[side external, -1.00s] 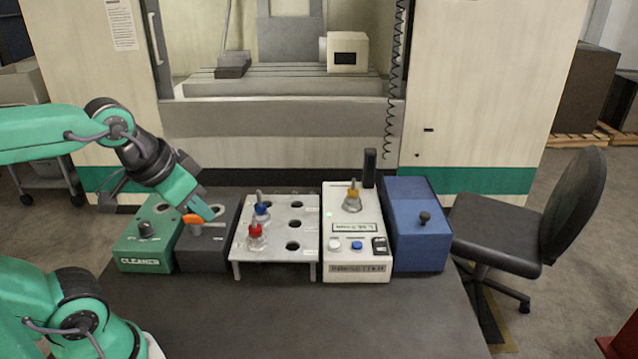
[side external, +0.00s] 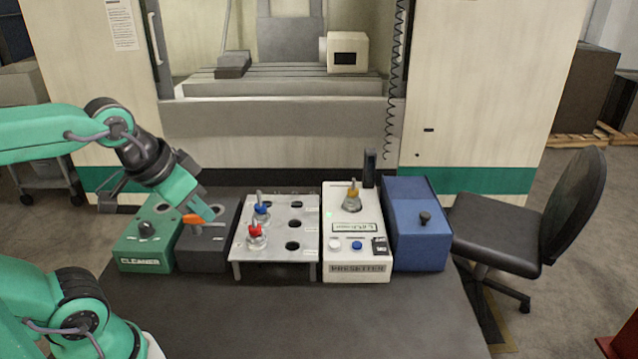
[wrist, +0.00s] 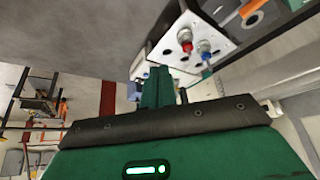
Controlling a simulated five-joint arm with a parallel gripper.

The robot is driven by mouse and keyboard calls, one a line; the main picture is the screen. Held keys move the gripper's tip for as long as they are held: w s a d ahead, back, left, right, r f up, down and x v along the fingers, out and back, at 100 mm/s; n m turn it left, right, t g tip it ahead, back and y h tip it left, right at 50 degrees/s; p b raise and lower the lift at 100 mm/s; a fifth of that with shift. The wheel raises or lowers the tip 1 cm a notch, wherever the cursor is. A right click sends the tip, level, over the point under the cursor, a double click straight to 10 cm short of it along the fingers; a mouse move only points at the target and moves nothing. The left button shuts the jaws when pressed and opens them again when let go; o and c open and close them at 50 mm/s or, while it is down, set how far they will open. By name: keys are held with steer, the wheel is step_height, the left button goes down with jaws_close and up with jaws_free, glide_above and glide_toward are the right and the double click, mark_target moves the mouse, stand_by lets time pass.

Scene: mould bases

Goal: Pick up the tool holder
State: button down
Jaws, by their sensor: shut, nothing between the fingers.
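Three tool holders show in the side view. A red-collared one (side external: 255,234) and a blue-collared one (side external: 261,212) stand upright in the white rack (side external: 275,252). A yellow-collared one (side external: 352,198) stands on the white presetter (side external: 358,255). My gripper (side external: 203,209) is shut and empty, pointing down and right over the dark grey block, left of the rack. In the wrist view my closed green fingers (wrist: 157,88) show below the red-collared holder (wrist: 185,38) and blue-collared holder (wrist: 204,49), with nothing between them.
The dark grey block (side external: 200,250) has an orange-handled part (side external: 192,219) close to my gripper. A green cleaner box (side external: 140,255) stands at its left. A blue box (side external: 417,235) is right of the presetter. The rack has several empty holes. The front table (side external: 300,315) is clear.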

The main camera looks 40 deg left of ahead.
stand_by(0.3)
steer(key=c, duration=0.7)
jaws_free()
steer(key=shift+w+r, duration=0.1)
